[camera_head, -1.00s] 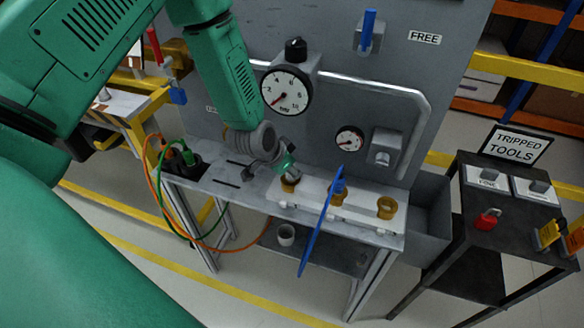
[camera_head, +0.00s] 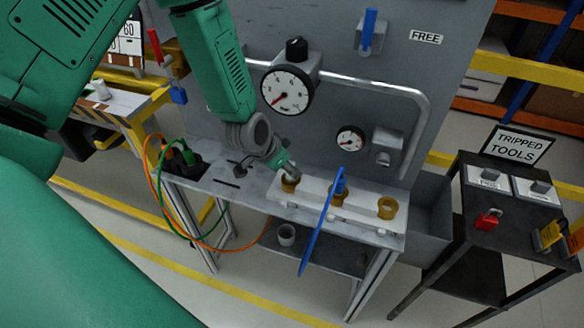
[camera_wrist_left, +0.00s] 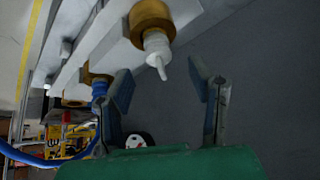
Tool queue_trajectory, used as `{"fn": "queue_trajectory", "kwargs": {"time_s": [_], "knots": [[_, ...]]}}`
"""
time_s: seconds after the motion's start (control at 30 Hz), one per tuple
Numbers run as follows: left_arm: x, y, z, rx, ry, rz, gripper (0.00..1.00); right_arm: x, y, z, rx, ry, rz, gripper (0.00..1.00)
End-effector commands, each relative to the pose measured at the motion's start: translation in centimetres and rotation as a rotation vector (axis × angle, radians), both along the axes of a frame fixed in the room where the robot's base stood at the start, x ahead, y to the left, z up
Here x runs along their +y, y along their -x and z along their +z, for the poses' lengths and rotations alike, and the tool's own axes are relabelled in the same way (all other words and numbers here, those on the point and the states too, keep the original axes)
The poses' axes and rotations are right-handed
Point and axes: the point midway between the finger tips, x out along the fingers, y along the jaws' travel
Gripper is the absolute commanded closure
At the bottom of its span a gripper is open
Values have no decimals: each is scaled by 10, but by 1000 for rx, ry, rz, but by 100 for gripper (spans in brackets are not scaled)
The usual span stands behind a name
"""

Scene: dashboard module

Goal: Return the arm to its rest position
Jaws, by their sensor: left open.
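My left arm comes in from the upper left in the head view, and its gripper (camera_head: 290,174) is just above the left brass ring (camera_head: 289,186) on the white bar of the bench. In the left wrist view the gripper (camera_wrist_left: 163,82) has its two fingers spread apart. A white nozzle (camera_wrist_left: 157,50) in a brass ring (camera_wrist_left: 152,19) shows beyond and between the fingers, apart from both. The gripper holds nothing that I can see. My right gripper is in neither view.
A grey panel with a large gauge (camera_head: 287,91), a small gauge (camera_head: 350,139) and a pipe loop (camera_head: 427,112) stands behind the arm. Orange and green cables (camera_head: 152,190) hang left. A dark tool cart (camera_head: 520,210) stands right.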

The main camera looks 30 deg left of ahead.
Motion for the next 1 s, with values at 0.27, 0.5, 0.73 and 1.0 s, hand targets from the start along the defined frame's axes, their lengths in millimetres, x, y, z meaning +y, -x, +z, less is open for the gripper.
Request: {"fn": "queue_trajectory", "kwargs": {"time_s": [0.27,0.5,0.73,1.0], "knots": [[6,30,51,-1,1,2,51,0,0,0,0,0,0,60],[8,42,70,2,1,0,51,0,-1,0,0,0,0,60],[8,44,71,4,0,1,51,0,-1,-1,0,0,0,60],[-7,104,-33,160,2,65,51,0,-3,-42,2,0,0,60]]}}
